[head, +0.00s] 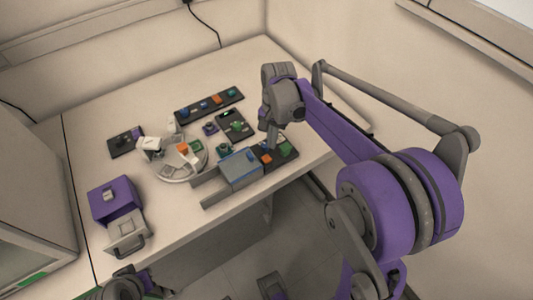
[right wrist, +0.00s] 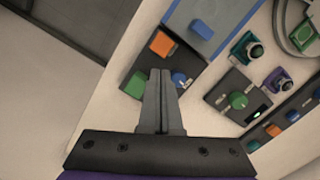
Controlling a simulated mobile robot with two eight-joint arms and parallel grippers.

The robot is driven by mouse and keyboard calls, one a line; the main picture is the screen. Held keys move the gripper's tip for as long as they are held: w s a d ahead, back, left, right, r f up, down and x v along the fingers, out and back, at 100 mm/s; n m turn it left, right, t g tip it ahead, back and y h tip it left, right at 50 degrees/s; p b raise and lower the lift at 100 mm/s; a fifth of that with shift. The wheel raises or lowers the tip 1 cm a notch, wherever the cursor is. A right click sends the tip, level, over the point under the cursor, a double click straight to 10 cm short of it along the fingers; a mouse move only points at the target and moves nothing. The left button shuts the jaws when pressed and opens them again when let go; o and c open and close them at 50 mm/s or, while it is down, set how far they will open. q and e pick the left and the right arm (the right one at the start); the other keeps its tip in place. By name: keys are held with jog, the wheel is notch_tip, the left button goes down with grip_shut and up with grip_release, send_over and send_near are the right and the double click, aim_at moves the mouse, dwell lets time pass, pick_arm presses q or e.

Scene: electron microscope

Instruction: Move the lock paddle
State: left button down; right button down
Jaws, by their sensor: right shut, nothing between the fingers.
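A dark control panel (head: 290,158) lies at the table's right front edge. It carries an orange block (right wrist: 161,43), a green block (right wrist: 135,85) and a small blue knob with a pale part (right wrist: 179,79). I cannot tell for certain which of these is the lock paddle. My right gripper (head: 272,146) points down over this panel. In the right wrist view its fingers (right wrist: 158,78) are shut together and empty, just beside the blue knob and between it and the green block. Whether they touch the knob is unclear.
A grey-blue tray (head: 240,168) with a blue block adjoins the panel's left side. Behind it stand a panel with a green knob (right wrist: 238,100) and a long panel (head: 196,110). A round plate (head: 163,174) and purple drawer box (head: 101,206) are further left.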

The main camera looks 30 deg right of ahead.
notch_tip(320, 180, up, 11)
jog(key=p, duration=0.1)
jog(key=shift+w+d, duration=0.35)
jog(key=shift+d, duration=0.1)
jog(key=shift+f, duration=0.15)
dwell(0.4)
jog(key=s+a+f+n+t+p, duration=0.2)
jog(key=s+a+n+t, duration=0.1)
jog(key=s, duration=0.5)
jog(key=s+a+f+n+t+h+p, duration=0.1)
jog(key=s+a+f+n+t+p, duration=0.1)
jog(key=s+a+n, duration=0.4)
jog(key=s+n+t+p, duration=0.1)
jog(key=s+n, duration=0.1)
jog(key=s, duration=0.1)
jog(key=shift+s+a+f+p, duration=0.2)
jog(key=shift+a+f+p, duration=0.05)
jog(key=shift+f+p, duration=0.1)
